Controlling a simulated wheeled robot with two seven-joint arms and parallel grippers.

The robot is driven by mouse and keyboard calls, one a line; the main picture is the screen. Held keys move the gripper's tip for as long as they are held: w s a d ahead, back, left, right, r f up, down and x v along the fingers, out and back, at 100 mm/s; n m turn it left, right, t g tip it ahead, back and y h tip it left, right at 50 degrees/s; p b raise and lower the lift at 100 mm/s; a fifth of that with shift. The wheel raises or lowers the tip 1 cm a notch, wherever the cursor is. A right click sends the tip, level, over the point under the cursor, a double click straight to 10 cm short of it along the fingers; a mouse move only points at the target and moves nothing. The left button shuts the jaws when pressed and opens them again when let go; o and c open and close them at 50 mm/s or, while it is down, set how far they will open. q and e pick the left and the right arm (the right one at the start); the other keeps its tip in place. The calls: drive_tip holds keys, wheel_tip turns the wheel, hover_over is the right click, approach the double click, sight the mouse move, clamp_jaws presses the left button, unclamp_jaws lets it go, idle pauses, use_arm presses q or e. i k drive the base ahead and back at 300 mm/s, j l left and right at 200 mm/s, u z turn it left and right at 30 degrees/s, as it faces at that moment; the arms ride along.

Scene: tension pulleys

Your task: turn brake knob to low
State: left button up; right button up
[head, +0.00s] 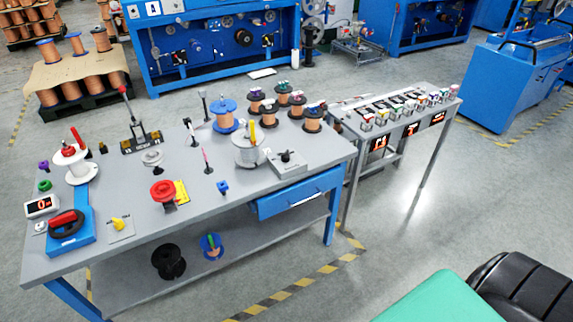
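I cannot tell which control is the brake knob. A small grey box with a dark knob (286,156) sits at the right end of the grey workbench (215,185). A yellow knob on a pale plate (118,224) sits near the front left of the bench. A red round knob (163,190) stands beside a yellow label at the bench's middle. Any marks for low are too small to read. Neither of my grippers is in view.
Spools (224,115) and thin posts stand along the back. A blue drawer (298,195) hangs under the right front edge. A second table (395,105) stands right.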

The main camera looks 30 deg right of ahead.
sight(285, 156)
drive_tip(key=i+l+z, duration=0.15)
drive_tip(key=l, duration=0.2)
drive_tip(key=i+l+z, duration=0.2)
drive_tip(key=l, duration=0.2)
drive_tip(key=l+z, duration=0.15)
drive_tip(key=l, duration=0.2)
drive_tip(key=i+l+z, duration=0.2)
drive_tip(key=l, duration=0.1)
